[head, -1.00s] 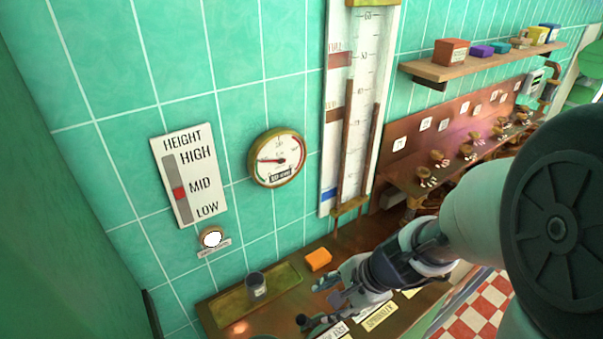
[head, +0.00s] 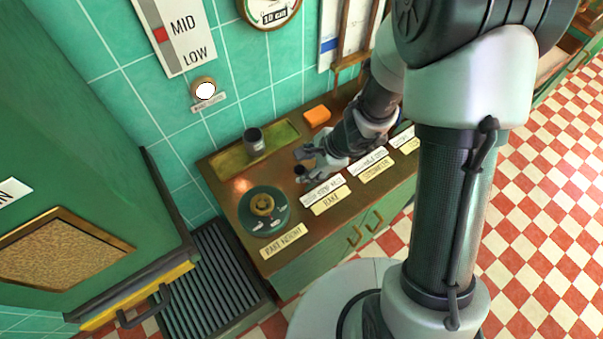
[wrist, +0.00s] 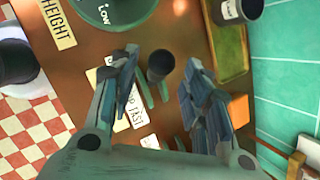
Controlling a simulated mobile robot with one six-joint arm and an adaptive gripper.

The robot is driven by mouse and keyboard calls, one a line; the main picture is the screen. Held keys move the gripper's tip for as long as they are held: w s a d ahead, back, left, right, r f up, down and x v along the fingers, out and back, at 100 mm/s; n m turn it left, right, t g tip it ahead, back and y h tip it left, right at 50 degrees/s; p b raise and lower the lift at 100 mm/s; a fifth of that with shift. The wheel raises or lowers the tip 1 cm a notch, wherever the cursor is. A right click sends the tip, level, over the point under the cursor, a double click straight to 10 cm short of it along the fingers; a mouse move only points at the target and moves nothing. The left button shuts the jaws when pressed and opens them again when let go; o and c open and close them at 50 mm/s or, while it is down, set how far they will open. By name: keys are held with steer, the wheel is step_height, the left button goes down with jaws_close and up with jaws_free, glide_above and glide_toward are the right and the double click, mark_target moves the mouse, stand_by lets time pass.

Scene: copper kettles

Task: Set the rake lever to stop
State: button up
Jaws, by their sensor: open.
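The rake lever shows as a dark round knob (head: 300,173) on the brown counter, behind the RAKE label (head: 331,201). In the wrist view the knob (wrist: 160,64) stands between my two open fingertips, with a gap on each side. My gripper (wrist: 161,72) is open and reaches down over the counter; it also shows in the head view (head: 311,161). A position strip (wrist: 131,105) beside the lever reads "TOP FAST" where visible; my left finger hides part of it. I cannot tell which position the lever is in.
A green rake height dial (head: 264,211) sits left of the lever. A dark tin (head: 254,141) stands on a yellowish tray (head: 228,160) behind it. An orange block (head: 317,115) lies near the wall, close to my fingers. More labels (head: 376,169) line the counter to the right.

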mark_target(304, 168)
steer(key=b+x, duration=0.1)
steer(key=x, duration=0.3)
steer(key=shift+c, duration=0.3)
jaws_close()
stand_by(0.3)
